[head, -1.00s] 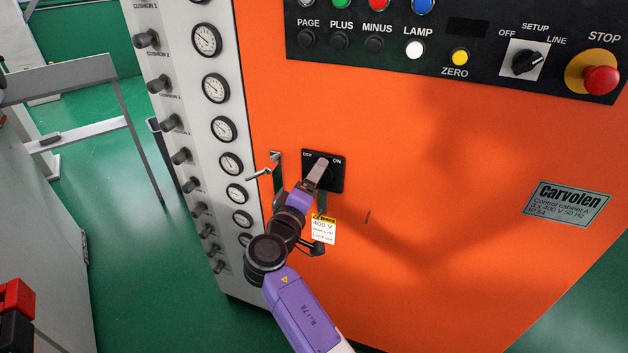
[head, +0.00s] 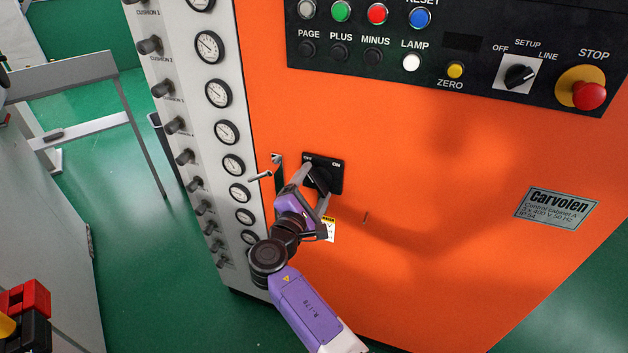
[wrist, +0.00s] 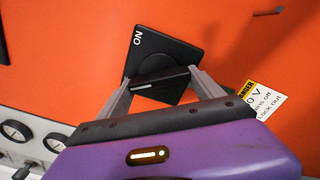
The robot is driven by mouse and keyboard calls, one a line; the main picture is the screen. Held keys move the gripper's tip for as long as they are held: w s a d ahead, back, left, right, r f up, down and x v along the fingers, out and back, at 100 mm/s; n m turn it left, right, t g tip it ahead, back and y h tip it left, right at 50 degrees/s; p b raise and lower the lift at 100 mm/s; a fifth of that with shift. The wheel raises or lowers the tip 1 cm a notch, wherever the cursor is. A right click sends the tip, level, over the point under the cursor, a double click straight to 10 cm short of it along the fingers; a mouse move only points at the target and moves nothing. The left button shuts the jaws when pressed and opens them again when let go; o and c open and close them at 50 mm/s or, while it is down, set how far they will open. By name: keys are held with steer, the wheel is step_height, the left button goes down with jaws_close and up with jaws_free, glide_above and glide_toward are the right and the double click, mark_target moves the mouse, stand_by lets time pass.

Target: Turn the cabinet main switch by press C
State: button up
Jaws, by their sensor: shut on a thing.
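The cabinet main switch (head: 335,185) is a black square plate with a black rotary handle and OFF and ON labels, low on the orange cabinet front. The plate also shows in the wrist view (wrist: 185,55), with ON near its left corner. My gripper (head: 318,180) is at the switch, its two grey fingers on either side of the handle. In the wrist view my gripper (wrist: 162,80) is shut on the dark handle (wrist: 160,76). The left finger covers part of the OFF side in the head view. The handle's exact angle is hard to tell.
A small metal handle (head: 261,176) sticks out just left of the switch. A danger label (wrist: 262,101) hangs below it. A button panel (head: 440,42) with a red STOP button (head: 588,95) is above. Gauges (head: 226,132) line the left side.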

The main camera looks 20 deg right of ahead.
steer(key=shift+f+n+p, duration=0.1)
steer(key=shift+n+p, duration=0.45)
steer(key=shift+n, duration=0.65)
steer(key=o, duration=1.4)
steer(key=shift+c, duration=0.2)
steer(key=shift+s, duration=0.1)
steer(key=v, duration=0.7)
steer(key=shift+s+a+b, duration=0.3)
steer(key=shift+b, duration=0.15)
